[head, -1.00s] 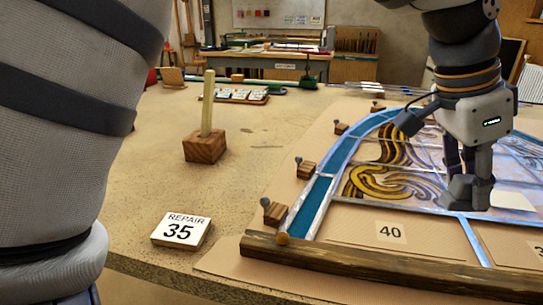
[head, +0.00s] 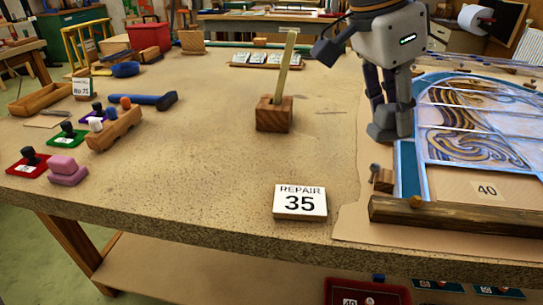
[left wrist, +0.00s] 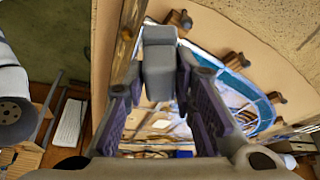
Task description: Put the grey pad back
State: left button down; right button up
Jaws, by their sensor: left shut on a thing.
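My left gripper (head: 390,115) is shut on the grey pad (head: 385,130), a small rounded block between its fingertips. In the head view they are at the left edge of the leaded panel (head: 480,115). The left wrist view shows the grey pad (left wrist: 158,62) between the dark fingers, with the panel's curved blue border (left wrist: 262,108) behind it. I cannot tell how high the pad is above the bench. My right gripper is not in view.
A wooden block with an upright stick (head: 274,114) stands left of the gripper. A "REPAIR 35" sign (head: 300,202) is near the front edge.

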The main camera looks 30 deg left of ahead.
pick_arm(q)
jog(key=w+a+f, duration=0.2)
jog(key=a+f, duration=0.1)
jog(key=w+a+f, duration=0.2)
jog(key=a, duration=0.2)
jog(key=w+a+f, duration=0.2)
jog(key=a+f, duration=0.1)
jog(key=a, duration=0.1)
jog(key=shift+w+a+f+b, duration=0.2)
jog(key=shift+a+f+b, duration=0.1)
jog(key=shift+b, duration=0.1)
jog(key=shift+w+a+f, duration=0.15)
jog(key=shift+a+f, duration=0.05)
jog(key=shift+f, duration=0.1)
jog(key=shift+w+a+f, duration=0.1)
jog(key=shift+a+f, duration=0.1)
jog(key=shift+f, duration=0.75)
jog(key=shift+w+a+f, duration=0.1)
jog(key=shift+a+f, duration=0.05)
jog(key=shift+f, duration=0.75)
jog(key=shift+f, duration=0.15)
jog(key=c, duration=1.3)
grip_release()
jog(key=shift+c, duration=0.2)
